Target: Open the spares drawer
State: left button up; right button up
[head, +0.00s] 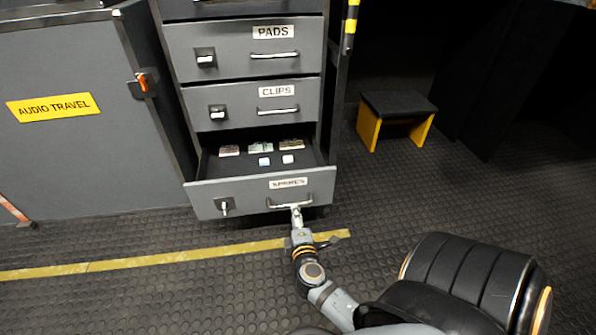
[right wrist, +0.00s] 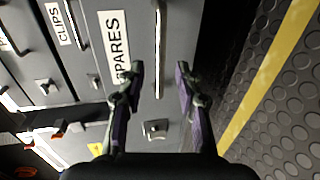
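The spares drawer (head: 240,196), labelled SPARES, is the lowest in the grey cabinet and stands pulled out, its inside showing. Its bar handle (head: 275,206) is on the front, with a small latch (head: 225,207) to the left. My right gripper (head: 297,213) is at the handle's right part. In the right wrist view, my right gripper (right wrist: 159,75) has its fingers apart, one on each side of the handle bar (right wrist: 158,45), with gaps showing; the latch (right wrist: 155,128) shows between the fingers. My left gripper is not in view.
Several small packs (head: 260,148) lie in the drawer. The clips drawer (head: 245,103) and pads drawer (head: 235,50) above are shut. A grey AUDIO TRAVEL case (head: 60,150) stands left. A yellow-and-black step (head: 397,106) stands right. The floor before the cabinet is clear.

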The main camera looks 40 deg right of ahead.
jog(key=v, duration=0.5)
jog(key=shift+s+a, duration=0.1)
jog(key=shift+s, duration=0.1)
